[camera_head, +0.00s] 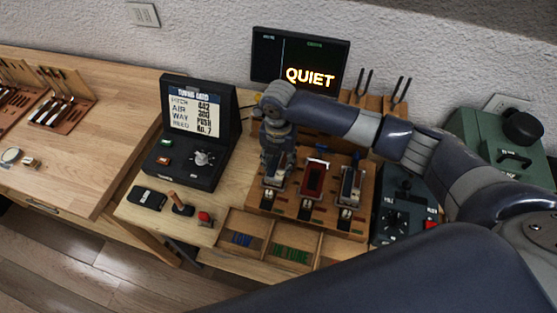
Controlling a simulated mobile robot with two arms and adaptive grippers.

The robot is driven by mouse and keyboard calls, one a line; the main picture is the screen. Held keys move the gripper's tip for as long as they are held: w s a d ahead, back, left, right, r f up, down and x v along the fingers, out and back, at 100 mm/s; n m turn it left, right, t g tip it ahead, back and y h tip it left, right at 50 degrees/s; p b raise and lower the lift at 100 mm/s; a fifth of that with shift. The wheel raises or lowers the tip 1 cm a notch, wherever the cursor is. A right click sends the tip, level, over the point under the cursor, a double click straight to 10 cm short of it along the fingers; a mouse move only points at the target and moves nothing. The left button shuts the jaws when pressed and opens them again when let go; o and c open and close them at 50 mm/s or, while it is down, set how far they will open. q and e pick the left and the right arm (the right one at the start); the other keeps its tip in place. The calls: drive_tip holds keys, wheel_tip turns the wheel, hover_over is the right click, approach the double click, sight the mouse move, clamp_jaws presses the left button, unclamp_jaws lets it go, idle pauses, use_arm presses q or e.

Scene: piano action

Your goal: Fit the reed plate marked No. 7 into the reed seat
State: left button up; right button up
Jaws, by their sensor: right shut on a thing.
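My right gripper (274,178) points down at the left station of the wooden block (325,222). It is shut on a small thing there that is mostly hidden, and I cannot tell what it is. The block's middle station holds a dark red, pale-rimmed piece (314,178). Its right station holds a narrow metal piece (350,186). I cannot tell which of these is the reed seat. No No. 7 mark can be read on any plate. The tuning card screen (195,112) reads "REED No. 7" and "WAY PUSH". My left gripper is not in view.
A monitor (299,62) reads "QUIET". A two-part wooden tray (268,240) lies in front of the block. A dark control box (400,213) and a green machine (505,145) stand right. Racks of handled pieces (62,100) stand far left. The left bench's middle is clear.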

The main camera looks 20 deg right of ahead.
drive_tip(key=shift+f, duration=0.15)
drive_tip(key=o, duration=1.2)
wheel_tip(320, 180, up, 12)
drive_tip(key=shift+s+f, duration=0.1)
idle(0.7)
